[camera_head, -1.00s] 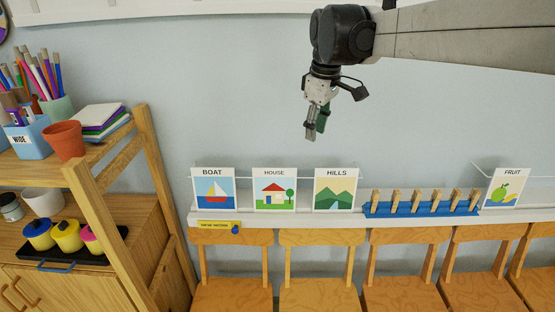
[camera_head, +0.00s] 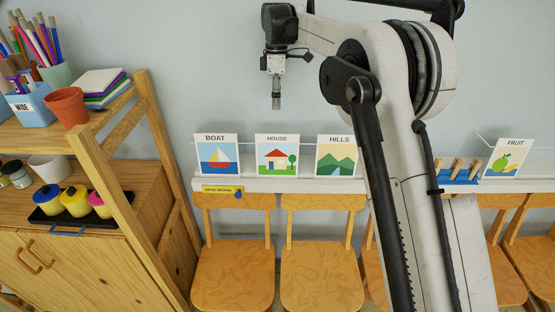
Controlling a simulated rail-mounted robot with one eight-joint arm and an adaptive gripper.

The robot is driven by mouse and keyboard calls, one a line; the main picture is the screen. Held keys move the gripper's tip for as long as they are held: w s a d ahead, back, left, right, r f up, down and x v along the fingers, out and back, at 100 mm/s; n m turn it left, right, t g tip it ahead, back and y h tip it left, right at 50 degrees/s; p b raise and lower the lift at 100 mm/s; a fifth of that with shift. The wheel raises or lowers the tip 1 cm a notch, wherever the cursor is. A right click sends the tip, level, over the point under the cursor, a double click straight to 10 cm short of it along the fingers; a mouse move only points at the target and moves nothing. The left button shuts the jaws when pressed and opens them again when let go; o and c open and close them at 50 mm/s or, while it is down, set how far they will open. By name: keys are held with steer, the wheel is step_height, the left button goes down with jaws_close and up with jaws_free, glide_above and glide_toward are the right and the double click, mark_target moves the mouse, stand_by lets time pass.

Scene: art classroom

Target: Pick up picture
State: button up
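Several pictures stand on a white ledge (camera_head: 262,185) against the wall: a boat picture (camera_head: 217,156), a house picture (camera_head: 277,156), a hills picture (camera_head: 337,157), and a fruit picture (camera_head: 509,158) at the right, tilted. My gripper (camera_head: 276,103) points down above the house picture, apart from it, with no object visible at its tips. Its fingers look narrow from this side, and I cannot tell whether they are open or shut.
A blue strip with wooden clothespins (camera_head: 458,172) sits on the ledge, mostly hidden behind my arm. A yellow label (camera_head: 219,189) hangs at the ledge front. Wooden chairs (camera_head: 322,270) stand below. A wooden shelf (camera_head: 100,175) with pots and pencils stands at left.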

glide_above(277, 142)
steer(key=f, duration=0.8)
steer(key=shift+w+a, duration=0.1)
steer(key=shift+w, duration=0.2)
steer(key=shift+f+p, duration=0.65)
steer(key=shift+f, duration=2.05)
jaws_close()
